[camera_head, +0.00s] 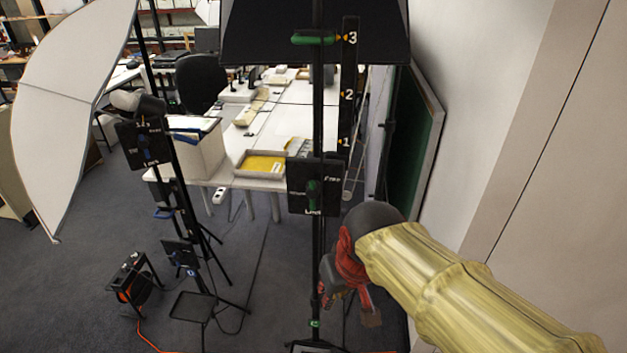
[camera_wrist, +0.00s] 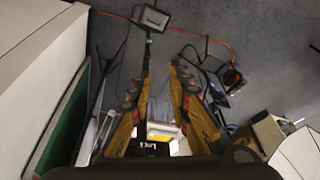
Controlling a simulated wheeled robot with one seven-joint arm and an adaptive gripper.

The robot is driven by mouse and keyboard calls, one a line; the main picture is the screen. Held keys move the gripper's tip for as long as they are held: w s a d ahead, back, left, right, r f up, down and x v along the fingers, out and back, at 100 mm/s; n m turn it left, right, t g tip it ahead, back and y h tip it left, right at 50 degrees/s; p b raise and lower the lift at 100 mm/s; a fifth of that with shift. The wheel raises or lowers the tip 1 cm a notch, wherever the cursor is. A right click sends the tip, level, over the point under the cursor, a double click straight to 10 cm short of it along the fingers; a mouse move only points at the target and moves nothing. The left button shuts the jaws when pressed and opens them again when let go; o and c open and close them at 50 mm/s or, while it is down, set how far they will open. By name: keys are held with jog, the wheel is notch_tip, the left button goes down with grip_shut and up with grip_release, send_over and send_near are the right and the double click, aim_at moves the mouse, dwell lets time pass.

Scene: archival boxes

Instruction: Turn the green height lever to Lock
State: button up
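The green height lever (camera_head: 313,189) sits on a black plate (camera_head: 299,204) on the dark upright stand in the head view. "Lock" is lettered at the bottom of the plate and what reads as "Free" at the right. The lever looks roughly upright; which mark it is set to is hard to tell. My gripper (camera_head: 347,308) is below and right of the plate, apart from the lever. In the wrist view my gripper (camera_wrist: 161,75) has its fingers apart with nothing between the tips. The plate's "Lock" lettering (camera_wrist: 152,147) shows low between the fingers; the lever is not clear there.
A green slider (camera_head: 314,38) sits high on the stand beside a scale marked 1 to 3. A second stand with a blue lever (camera_head: 146,150) and a white umbrella (camera_head: 70,100) are left. A green board (camera_head: 412,135) and wall are close right. A table (camera_head: 240,180) stands behind.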

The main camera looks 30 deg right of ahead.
aim_at(313, 193)
jog(key=w+d+r+n+y+p, duration=0.1)
jog(key=w+d+r+n+p, duration=0.3)
jog(key=w, duration=0.6)
jog(key=w+d+r+n+p, duration=0.2)
jog(key=w+d+r+p, duration=0.3)
jog(key=w, duration=0.5)
jog(key=shift+t, duration=0.4)
jog(key=x, duration=0.4)
jog(key=a+x, duration=0.1)
jog(key=x, duration=0.1)
jog(key=shift+w+p, duration=0.35)
jog(key=shift+w, duration=0.1)
jog(key=shift+a, duration=0.1)
jog(key=c, duration=0.4)
grip_shut()
